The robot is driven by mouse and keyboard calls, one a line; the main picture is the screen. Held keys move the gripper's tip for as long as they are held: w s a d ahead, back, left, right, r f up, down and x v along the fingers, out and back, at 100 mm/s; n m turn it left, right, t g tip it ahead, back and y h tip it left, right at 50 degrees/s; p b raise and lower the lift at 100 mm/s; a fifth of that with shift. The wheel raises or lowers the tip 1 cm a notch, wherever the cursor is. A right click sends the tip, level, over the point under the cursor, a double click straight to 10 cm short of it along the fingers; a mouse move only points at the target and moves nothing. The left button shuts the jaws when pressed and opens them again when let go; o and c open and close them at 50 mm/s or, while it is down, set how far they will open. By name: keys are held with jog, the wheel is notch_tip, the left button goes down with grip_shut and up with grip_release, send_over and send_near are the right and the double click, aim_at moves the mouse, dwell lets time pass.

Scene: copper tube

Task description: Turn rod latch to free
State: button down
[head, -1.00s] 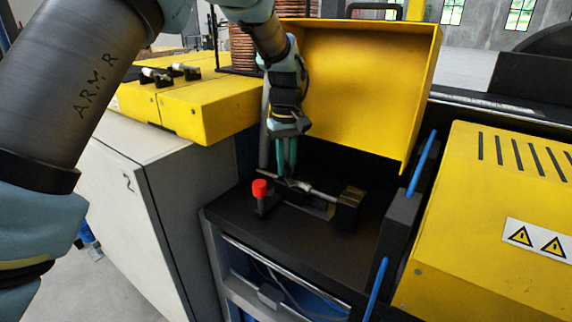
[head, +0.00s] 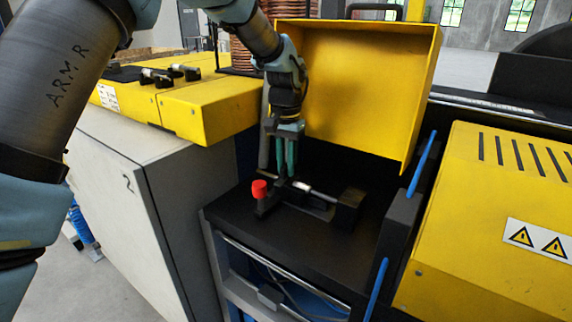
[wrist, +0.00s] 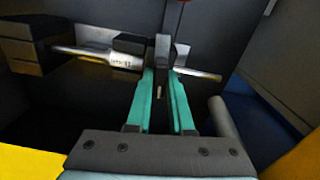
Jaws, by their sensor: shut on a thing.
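The metal rod (head: 322,194) lies across the black bed of the machine and ends at a black block (head: 347,208) on the right. In the wrist view the rod (wrist: 90,52) runs from a block on the left past the middle. A dark upright latch handle (wrist: 162,65) stands at the rod, between my fingertips. My gripper (head: 286,172) points down over the rod's left part, with its teal fingers on either side of the handle. In the wrist view my gripper (wrist: 162,82) is shut on the handle. The fingertips partly hide the rod.
A red knob (head: 259,188) stands on a black mount just left of my gripper. The raised yellow cover (head: 355,85) is close behind my wrist. Blue-edged black plates and a yellow housing (head: 490,220) stand to the right. The front of the black bed (head: 280,235) is clear.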

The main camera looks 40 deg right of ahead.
aim_at(286, 165)
jog(key=shift+m, duration=0.5)
dwell(0.3)
jog(key=c, duration=0.8)
grip_release()
notch_tip(286, 165, up, 11)
jog(key=b, duration=0.2)
jog(key=shift+b, duration=0.35)
jog(key=shift+f, duration=0.1)
